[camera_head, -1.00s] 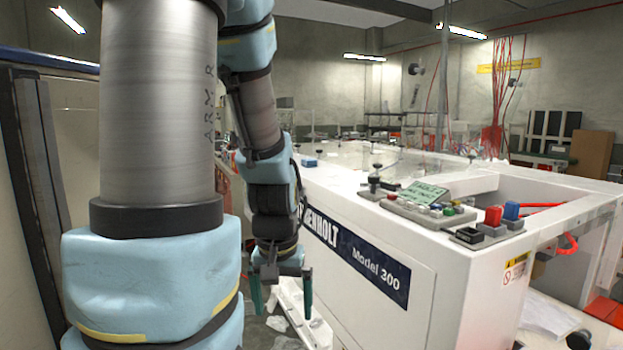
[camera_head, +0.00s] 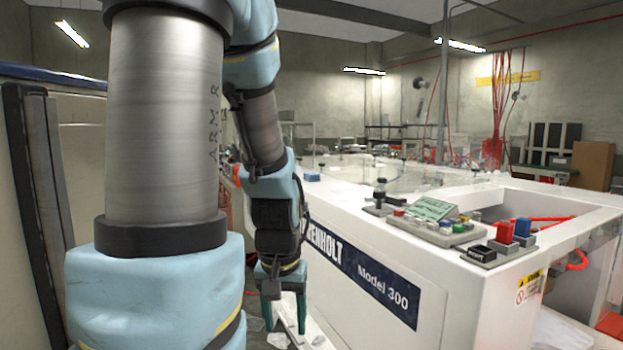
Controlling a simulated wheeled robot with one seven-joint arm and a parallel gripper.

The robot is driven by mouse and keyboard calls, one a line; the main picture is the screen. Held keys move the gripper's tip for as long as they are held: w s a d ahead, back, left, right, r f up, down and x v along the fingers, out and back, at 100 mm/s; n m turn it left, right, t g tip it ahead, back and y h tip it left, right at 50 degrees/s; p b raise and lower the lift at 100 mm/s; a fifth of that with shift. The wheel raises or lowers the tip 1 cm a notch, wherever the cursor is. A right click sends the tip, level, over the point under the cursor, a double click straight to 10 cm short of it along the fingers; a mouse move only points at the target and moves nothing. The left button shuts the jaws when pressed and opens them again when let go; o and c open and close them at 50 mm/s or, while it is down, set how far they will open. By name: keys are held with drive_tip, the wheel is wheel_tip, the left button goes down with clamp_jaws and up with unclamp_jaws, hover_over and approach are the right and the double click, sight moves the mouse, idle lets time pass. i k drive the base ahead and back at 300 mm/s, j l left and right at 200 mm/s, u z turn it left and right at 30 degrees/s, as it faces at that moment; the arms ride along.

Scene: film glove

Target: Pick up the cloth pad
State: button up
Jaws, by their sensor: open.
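I cannot pick out the cloth pad with certainty. A small blue item (camera_head: 312,176) lies on the white machine's top (camera_head: 345,195), well above and beyond my gripper; it is too small to tell whether it is cloth. Part of the floor is hidden behind my arm.
The machine's dark "Model 300" side panel (camera_head: 362,276) is close right of my gripper. Pale scraps (camera_head: 279,340) lie on the floor. A tall cabinet (camera_head: 75,180) bounds the left.

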sight(310, 177)
drive_tip(key=i+j+z, duration=0.1)
drive_tip(key=i+j, duration=0.35)
drive_tip(key=i+j+z, duration=0.1)
drive_tip(key=i+j, duration=0.35)
drive_tip(key=i+j+z, duration=0.1)
drive_tip(key=i+j, duration=0.3)
drive_tip(key=j, duration=0.2)
